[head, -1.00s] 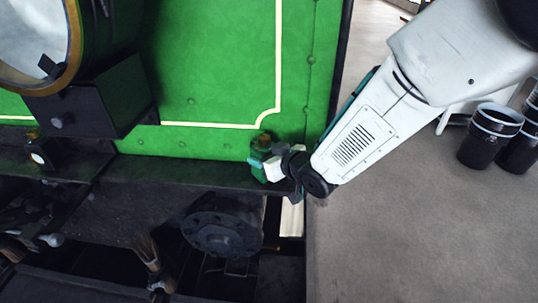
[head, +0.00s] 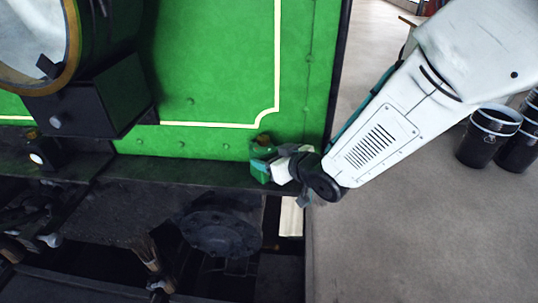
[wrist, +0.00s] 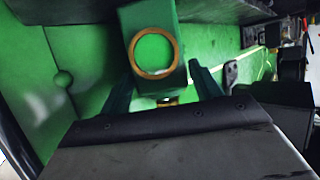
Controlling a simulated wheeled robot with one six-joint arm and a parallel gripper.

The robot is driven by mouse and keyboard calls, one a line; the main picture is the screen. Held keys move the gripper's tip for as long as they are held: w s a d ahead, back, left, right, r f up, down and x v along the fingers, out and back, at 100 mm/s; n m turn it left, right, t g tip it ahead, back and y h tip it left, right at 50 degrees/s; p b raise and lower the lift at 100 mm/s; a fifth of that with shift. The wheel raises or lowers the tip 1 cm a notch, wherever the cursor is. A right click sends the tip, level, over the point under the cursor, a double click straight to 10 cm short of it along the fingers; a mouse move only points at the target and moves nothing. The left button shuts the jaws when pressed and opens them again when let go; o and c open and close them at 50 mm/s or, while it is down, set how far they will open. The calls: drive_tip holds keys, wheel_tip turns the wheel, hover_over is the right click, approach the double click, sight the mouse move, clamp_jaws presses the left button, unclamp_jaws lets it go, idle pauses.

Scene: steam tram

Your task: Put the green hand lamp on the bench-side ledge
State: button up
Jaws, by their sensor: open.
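The green hand lamp (head: 262,149), with a brass top, stands upright on a dark ledge (head: 190,177) along the foot of the green panel. I cannot tell if this is the bench-side ledge. My gripper (head: 262,169) is at the lamp, coming from the right, and partly covers its lower body. In the wrist view, the lamp (wrist: 166,18) shows its brass-rimmed round lens between the open fingers of my gripper (wrist: 160,80). I cannot tell whether either finger touches it.
A dark box (head: 88,95) under a large brass-rimmed headlamp (head: 30,35) juts out at the left. A small dark lamp (head: 38,155) is on the ledge below.

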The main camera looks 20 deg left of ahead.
drive_tip(key=v, duration=0.9)
drive_tip(key=w+d+r+m+t+h, duration=0.1)
drive_tip(key=d+r+m+h, duration=0.3)
drive_tip(key=d, duration=0.8)
drive_tip(key=w+d+r+m+h, duration=0.1)
drive_tip(key=d+r+m+h, duration=0.3)
drive_tip(key=d, duration=0.9)
drive_tip(key=s+d+r+m+g+h, duration=0.1)
drive_tip(key=s+d+g, duration=0.2)
drive_tip(key=s+d, duration=0.3)
drive_tip(key=s+d+r+m+g+h, duration=0.1)
drive_tip(key=s+d+g, duration=0.3)
drive_tip(key=s, duration=1.2)
drive_tip(key=shift+d+r+m+h, duration=0.35)
drive_tip(key=shift+d+m+h, duration=0.4)
drive_tip(key=shift+d, duration=0.25)
drive_tip(key=shift+s, duration=0.15)
